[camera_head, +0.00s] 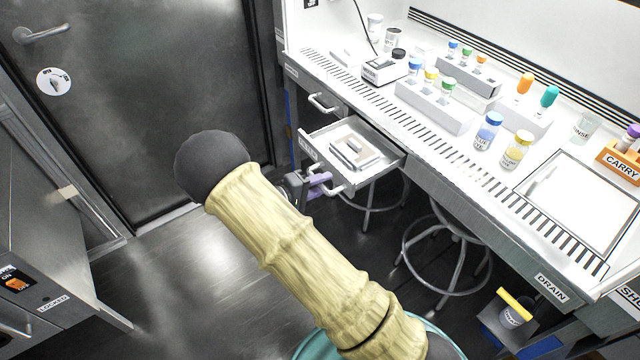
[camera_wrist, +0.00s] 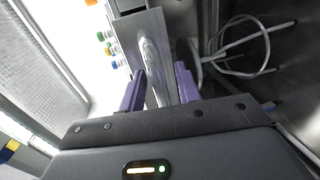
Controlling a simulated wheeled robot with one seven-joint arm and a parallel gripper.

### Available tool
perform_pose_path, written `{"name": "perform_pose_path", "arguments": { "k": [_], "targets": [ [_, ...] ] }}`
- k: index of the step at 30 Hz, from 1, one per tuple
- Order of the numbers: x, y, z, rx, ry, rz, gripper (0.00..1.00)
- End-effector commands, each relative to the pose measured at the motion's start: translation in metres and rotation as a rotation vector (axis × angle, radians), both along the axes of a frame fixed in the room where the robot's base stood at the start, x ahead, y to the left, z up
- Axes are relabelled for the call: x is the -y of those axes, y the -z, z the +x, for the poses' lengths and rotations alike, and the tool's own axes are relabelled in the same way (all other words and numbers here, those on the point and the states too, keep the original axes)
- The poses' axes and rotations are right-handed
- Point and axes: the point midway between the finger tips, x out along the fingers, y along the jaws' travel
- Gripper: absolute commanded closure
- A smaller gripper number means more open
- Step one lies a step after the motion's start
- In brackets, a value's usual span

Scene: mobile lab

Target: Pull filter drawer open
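The drawer (camera_head: 387,166) under the white bench is pulled out, with a flat pale block (camera_head: 355,151) lying in it. Its front carries a small label, too small to read, and a silver bar handle (camera_head: 338,190). My gripper (camera_head: 316,184) is at the drawer front, low by the handle, partly hidden behind my arm. In the wrist view, the two purple fingers of my gripper (camera_wrist: 160,88) stand apart on either side of the handle (camera_wrist: 152,68). Gaps show between the fingers and the bar.
Another closed drawer with a handle (camera_head: 322,103) is farther back. Bottles, racks and a small device (camera_head: 385,68) stand on the bench (camera_head: 480,190). Round stools (camera_head: 445,250) are under it. A dark door (camera_head: 150,90) is at the back left. The floor left of my arm is clear.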

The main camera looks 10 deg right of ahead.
Motion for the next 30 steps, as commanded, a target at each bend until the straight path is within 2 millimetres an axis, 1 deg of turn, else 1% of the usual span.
{"name": "perform_pose_path", "arguments": {
  "k": [6, 11, 14, 24, 30],
  "targets": [
    [-0.003, -0.001, 0.0, 0.002, -0.003, 0.0, 0.67],
    [-0.017, -0.005, -0.007, 0.003, -0.005, 0.001, 0.67],
    [-0.032, -0.008, -0.014, 0.003, -0.006, 0.002, 0.67],
    [-0.091, -0.022, -0.044, 0.003, -0.004, 0.003, 0.67],
    [-0.122, -0.03, -0.061, 0.002, 0.004, 0.002, 0.67]
  ]
}}
